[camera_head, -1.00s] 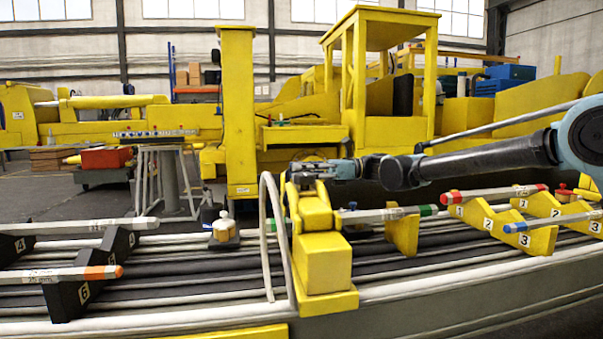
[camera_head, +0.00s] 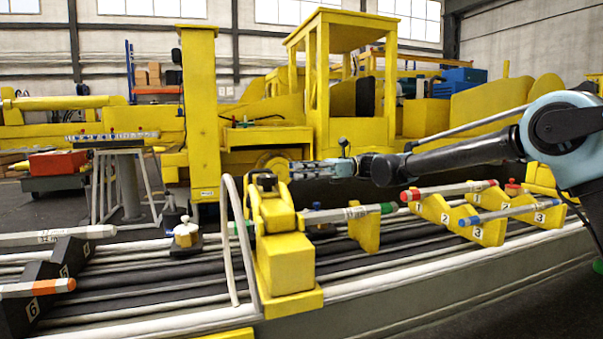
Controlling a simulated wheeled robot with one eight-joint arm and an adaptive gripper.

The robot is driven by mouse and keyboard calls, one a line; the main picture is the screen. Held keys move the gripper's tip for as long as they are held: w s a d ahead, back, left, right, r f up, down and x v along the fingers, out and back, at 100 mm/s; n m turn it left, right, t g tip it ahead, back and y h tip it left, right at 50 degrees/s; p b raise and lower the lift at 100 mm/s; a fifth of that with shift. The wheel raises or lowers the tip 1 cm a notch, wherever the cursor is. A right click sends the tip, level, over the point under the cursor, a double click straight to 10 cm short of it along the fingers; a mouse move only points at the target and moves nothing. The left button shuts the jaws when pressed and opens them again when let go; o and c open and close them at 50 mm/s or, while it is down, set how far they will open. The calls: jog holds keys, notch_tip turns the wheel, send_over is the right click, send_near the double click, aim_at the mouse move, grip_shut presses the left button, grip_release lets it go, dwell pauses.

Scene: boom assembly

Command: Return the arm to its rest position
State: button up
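My arm reaches in from the right edge, and its dark forearm runs left above the rack. My gripper (camera_head: 299,170) is at its left end, pointing left, just above and right of the yellow clamp block (camera_head: 285,262). It appears apart from the block and no object shows in it. The fingers are seen edge-on and small, so I cannot tell whether they are open or shut. A grey tube with a green end (camera_head: 345,213) lies between the clamp block and a yellow support (camera_head: 366,231), below my gripper.
Numbered yellow supports (camera_head: 487,229) hold a red-ended tube (camera_head: 450,190) and a blue-ended tube (camera_head: 510,212) below my forearm. Black numbered supports (camera_head: 35,295) hold tubes at left. A bent pale hose (camera_head: 229,235) stands beside the clamp. A large yellow machine (camera_head: 345,130) stands behind.

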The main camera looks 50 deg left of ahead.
dwell(0.3)
